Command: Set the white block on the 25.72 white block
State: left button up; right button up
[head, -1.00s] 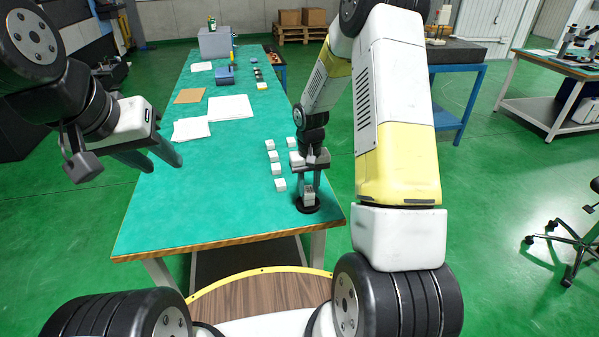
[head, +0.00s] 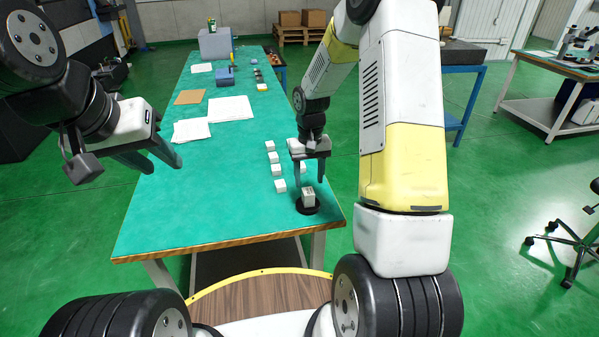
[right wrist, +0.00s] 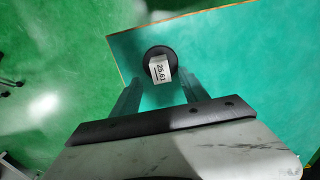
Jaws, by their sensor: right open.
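A white block (head: 308,197) stands on a round black base (head: 314,210) near the right front of the table. In the right wrist view the top white block (right wrist: 160,68) reads "25.61", on the black base (right wrist: 149,50). The pile looks taller than one block, but I cannot tell if a 25.72 block is under it. My right gripper (head: 309,180) is open and empty just above it, fingers on either side; they show in the right wrist view too (right wrist: 160,85). My left gripper (head: 164,165) is open and empty at the table's left edge.
Several white blocks (head: 276,169) stand in a row left of the base, and one (head: 303,168) is partly behind my right gripper. White papers (head: 230,107), a brown sheet (head: 190,96) and a blue item (head: 225,77) lie farther back. The left front of the table is clear.

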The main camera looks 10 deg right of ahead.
aim_at(309, 192)
jog(key=s+r+t, duration=0.1)
jog(key=s+r, duration=0.4)
jog(key=r, duration=0.6)
jog(key=s+r+t, duration=0.2)
jog(key=s+r, duration=0.3)
jog(key=r, duration=0.6)
jog(key=s+a+r+t+y, duration=0.2)
jog(key=s+r+t, duration=0.1)
jog(key=s, duration=1)
jog(key=shift+v, duration=0.8)
